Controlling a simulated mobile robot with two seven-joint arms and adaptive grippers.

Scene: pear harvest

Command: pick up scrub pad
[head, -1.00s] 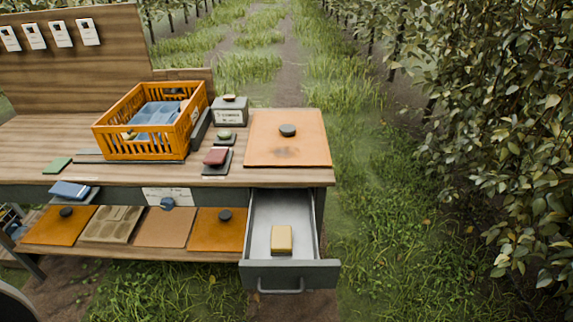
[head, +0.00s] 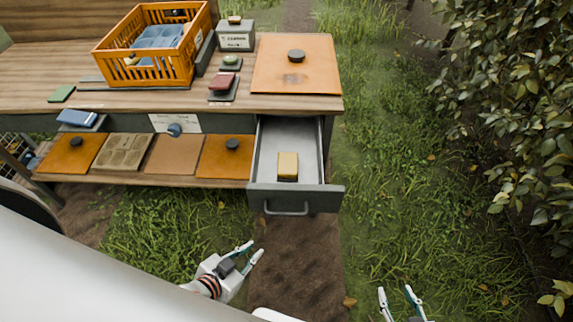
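A yellow block with a dark lower edge (head: 288,165), which looks like the scrub pad, lies in the open drawer (head: 270,143) near its front wall. A flat green pad (head: 61,94) lies on the bench top at the far left; which of the two is meant I cannot tell for sure. My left gripper (head: 252,252) is open and empty, below and in front of the drawer handle. My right gripper (head: 397,292) is open and empty at the bottom edge, right of the drawer; its base is cut off.
An orange crate (head: 150,72) and an orange board with a black knob (head: 270,80) stand on the bench. A red-topped block (head: 222,82) lies between them. The lower shelf (head: 140,178) holds several boards. Grass is open in front; a leafy tree (head: 510,110) is at right.

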